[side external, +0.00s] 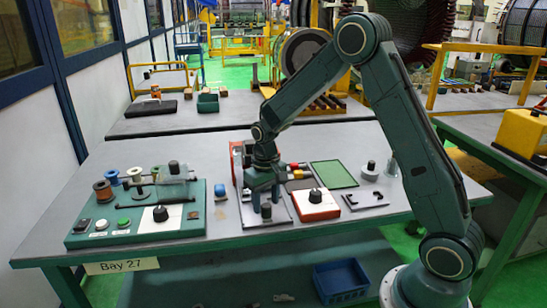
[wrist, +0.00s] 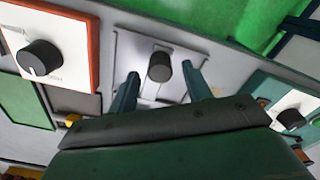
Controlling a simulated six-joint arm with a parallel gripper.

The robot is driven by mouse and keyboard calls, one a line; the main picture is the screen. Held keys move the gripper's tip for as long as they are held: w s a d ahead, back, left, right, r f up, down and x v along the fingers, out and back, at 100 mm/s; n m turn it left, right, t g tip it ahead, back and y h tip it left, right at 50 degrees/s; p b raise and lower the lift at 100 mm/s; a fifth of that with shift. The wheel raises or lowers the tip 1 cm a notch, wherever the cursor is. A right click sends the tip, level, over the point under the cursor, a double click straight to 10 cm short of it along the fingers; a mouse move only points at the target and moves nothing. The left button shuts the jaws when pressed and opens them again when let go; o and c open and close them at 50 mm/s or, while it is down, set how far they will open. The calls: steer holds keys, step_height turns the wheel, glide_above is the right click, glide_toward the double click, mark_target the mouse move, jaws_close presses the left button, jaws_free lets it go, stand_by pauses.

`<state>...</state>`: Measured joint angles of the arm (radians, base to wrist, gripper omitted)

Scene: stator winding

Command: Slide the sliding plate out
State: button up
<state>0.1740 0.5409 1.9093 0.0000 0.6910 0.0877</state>
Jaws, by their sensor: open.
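The sliding plate (wrist: 132,50) is a light grey flat panel with a black cylindrical knob (wrist: 160,67) standing on it. In the side view the plate (side external: 281,214) lies near the front edge of the table, with its knob (side external: 266,210) upright. My gripper (wrist: 160,84) is open, its two fingers apart on either side of the knob in the wrist view. In the side view my gripper (side external: 264,200) points down over the plate, just behind the knob. I cannot tell whether a finger touches the knob. My gripper hides the rear of the plate.
A white-topped orange box with a black dial (side external: 316,203) stands close to the right. A green panel with spools and buttons (side external: 135,215) lies to the left. A green mat (side external: 333,174) and small black parts (side external: 364,198) are farther right. The table front is clear.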

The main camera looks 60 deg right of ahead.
steer(key=shift+r, duration=1.9)
steer(key=shift+r, duration=0.2)
steer(key=s+a+r+n+t, duration=0.1)
steer(key=s+a+r+t, duration=0.15)
steer(key=s+r, duration=0.6)
steer(key=s+a+r+n+t, duration=0.15)
steer(key=s+a+r, duration=0.25)
steer(key=s+r, duration=0.45)
steer(key=s+a+t, duration=0.1)
steer(key=s, duration=0.7)
steer(key=shift+f+t, duration=0.2)
steer(key=shift+t, duration=0.1)
